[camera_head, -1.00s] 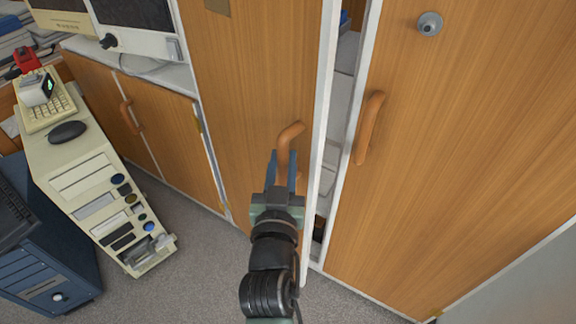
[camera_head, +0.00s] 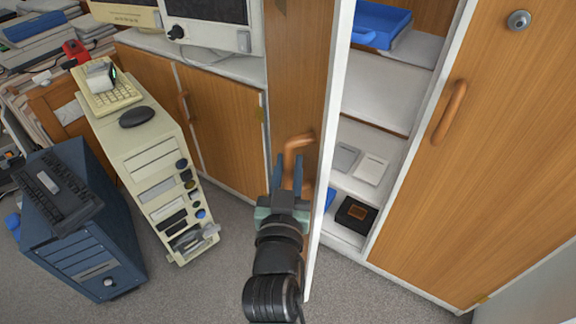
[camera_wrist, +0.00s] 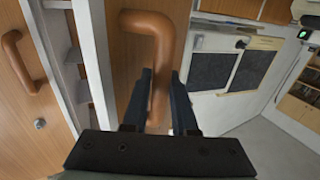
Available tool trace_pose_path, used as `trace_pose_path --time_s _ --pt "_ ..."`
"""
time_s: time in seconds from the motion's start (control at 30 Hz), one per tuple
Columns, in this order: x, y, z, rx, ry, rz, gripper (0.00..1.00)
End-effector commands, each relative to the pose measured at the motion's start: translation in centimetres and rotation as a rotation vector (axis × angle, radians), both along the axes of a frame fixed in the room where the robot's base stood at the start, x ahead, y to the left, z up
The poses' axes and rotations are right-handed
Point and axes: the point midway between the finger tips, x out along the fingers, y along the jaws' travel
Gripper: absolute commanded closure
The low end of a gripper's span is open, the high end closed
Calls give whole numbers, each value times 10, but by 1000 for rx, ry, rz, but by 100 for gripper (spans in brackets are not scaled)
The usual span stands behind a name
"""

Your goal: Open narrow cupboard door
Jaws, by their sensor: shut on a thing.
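The narrow cupboard door (camera_head: 296,85) is wood-toned with a white edge and stands partly open. Its curved orange-brown handle (camera_head: 298,143) is in the middle of the head view. My gripper (camera_head: 290,175) is shut on this handle, with dark blue fingers on both sides of it. In the wrist view the handle (camera_wrist: 158,65) runs down between the two fingers of my gripper (camera_wrist: 158,95). Inside the open cupboard (camera_head: 385,98) are white shelves with a blue tray (camera_head: 380,24), pale flat items and a dark box (camera_head: 355,215).
A wide wooden door (camera_head: 500,150) with its own handle (camera_head: 449,112) is closed at the right. A beige computer tower (camera_head: 160,165) and a blue one (camera_head: 80,235) stand on the carpet at the left. Low cupboards (camera_head: 225,125) with monitors are behind. Carpet between is clear.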

Motion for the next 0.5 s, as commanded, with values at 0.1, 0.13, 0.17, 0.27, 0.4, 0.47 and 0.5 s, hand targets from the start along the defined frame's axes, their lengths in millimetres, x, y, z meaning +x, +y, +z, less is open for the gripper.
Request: trace_pose_path --time_s 0.1,0.13,0.17,0.27,0.4,0.47,0.5 --pt "0 1 1 -1 -1 2 100" --pt "0 1 1 -1 -1 2 100" --pt "0 1 1 -1 -1 2 100" --pt "0 1 1 -1 -2 2 100" --pt "0 1 1 -1 -2 2 63" --pt "0 1 1 0 -2 2 62" --pt "0 1 1 0 -1 2 62"
